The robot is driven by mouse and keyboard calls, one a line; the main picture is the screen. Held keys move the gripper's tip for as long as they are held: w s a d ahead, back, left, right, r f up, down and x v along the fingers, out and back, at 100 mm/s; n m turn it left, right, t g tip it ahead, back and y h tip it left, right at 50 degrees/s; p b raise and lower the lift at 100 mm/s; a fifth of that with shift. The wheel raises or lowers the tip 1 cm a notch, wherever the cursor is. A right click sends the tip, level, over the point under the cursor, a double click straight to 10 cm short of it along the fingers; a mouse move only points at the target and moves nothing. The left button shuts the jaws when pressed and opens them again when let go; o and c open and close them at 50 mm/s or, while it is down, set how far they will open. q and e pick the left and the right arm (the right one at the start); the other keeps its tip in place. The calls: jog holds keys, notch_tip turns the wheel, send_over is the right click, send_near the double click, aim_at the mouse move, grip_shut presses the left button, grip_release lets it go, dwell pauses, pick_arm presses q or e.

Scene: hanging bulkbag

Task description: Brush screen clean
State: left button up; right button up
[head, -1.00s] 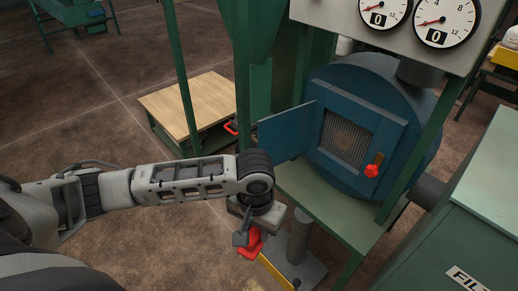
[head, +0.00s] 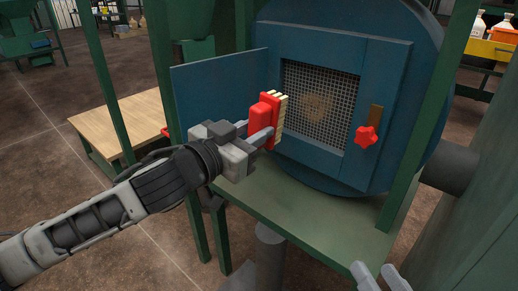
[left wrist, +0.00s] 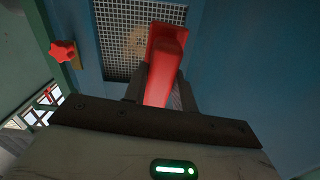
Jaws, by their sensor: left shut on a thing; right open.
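The screen (head: 325,103) is a grey wire mesh set in the opening of a round blue housing, with a brownish patch near its middle. It also shows in the left wrist view (left wrist: 113,30). My left gripper (head: 262,134) is shut on a red brush (head: 266,112) with pale bristles. The brush is upright at the left edge of the screen, bristles facing it; I cannot tell whether they touch. The brush also shows in the left wrist view (left wrist: 167,60). My right gripper (head: 380,278) is open and empty at the bottom edge; only its fingertips show.
The blue door (head: 215,88) stands open at the left, close to my left gripper. A red star knob (head: 366,137) is right of the screen. Green posts (head: 430,120) flank the housing, and a green shelf (head: 310,215) lies below. A wooden-topped table (head: 120,122) stands at the left.

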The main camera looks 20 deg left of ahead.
aim_at(274, 118)
pick_arm(q)
jog(key=shift+w+r, duration=0.15)
jog(key=shift+w+d+r, duration=0.1)
jog(key=shift+w+d, duration=0.1)
jog(key=shift+w, duration=0.35)
jog(key=shift+x, duration=2.25)
pick_arm(e)
jog(key=shift+s+a+f, duration=0.1)
jog(key=shift+s+f, duration=0.05)
pick_arm(q)
jog(key=shift+p+x, duration=0.6)
jog(key=shift+x, duration=0.4)
pick_arm(e)
jog(key=shift+r, duration=0.35)
pick_arm(q)
jog(key=shift+d, duration=0.1)
